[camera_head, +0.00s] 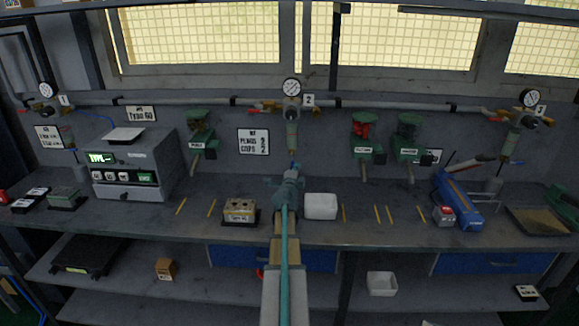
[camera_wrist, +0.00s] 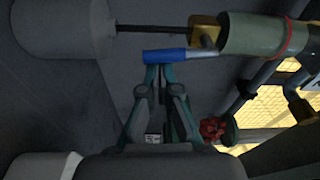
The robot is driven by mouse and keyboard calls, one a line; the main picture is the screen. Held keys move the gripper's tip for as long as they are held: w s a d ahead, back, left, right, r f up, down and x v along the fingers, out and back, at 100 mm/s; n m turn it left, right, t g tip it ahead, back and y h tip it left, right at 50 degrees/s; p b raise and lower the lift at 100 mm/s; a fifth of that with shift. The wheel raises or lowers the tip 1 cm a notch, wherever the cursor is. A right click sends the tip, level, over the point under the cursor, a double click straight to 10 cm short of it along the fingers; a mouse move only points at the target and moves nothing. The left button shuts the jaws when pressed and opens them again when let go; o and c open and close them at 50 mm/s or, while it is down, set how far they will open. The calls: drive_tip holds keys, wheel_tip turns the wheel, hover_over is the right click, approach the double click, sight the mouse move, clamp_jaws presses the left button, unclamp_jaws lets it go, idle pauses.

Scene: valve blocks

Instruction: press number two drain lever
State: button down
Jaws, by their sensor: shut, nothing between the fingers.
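Station number two is at the back wall in the head view, with its gauge (camera_head: 291,87), its "2" tag (camera_head: 309,100) and its grey-green bowl (camera_head: 292,136). In the wrist view the bowl (camera_wrist: 258,36) lies sideways, with a brass fitting (camera_wrist: 204,34) at its end. The drain lever with a blue grip (camera_wrist: 165,56) sticks out from there. My gripper (camera_wrist: 158,69) is shut and empty, its tips right at the blue grip; I cannot tell whether they touch. In the head view my gripper (camera_head: 292,172) is just below the bowl and hides most of the lever.
A dark thin rod runs from the fitting to a grey cylinder (camera_wrist: 65,27) in the wrist view. A white bin (camera_head: 320,206) and a yellowish box (camera_head: 240,210) stand on the bench beside my arm. Green valve units (camera_head: 366,135) hang to the right. A red knob (camera_wrist: 212,128) shows in the wrist view.

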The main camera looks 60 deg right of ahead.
drive_tip(key=shift+w+a+f+m, duration=0.1)
drive_tip(key=shift+w+m, duration=0.2)
drive_tip(key=shift+m, duration=0.4)
drive_tip(key=s+a+b, duration=0.2)
drive_tip(key=s+a, duration=0.4)
drive_tip(key=a, duration=0.1)
drive_tip(key=shift+a, duration=0.2)
idle(0.5)
idle(0.3)
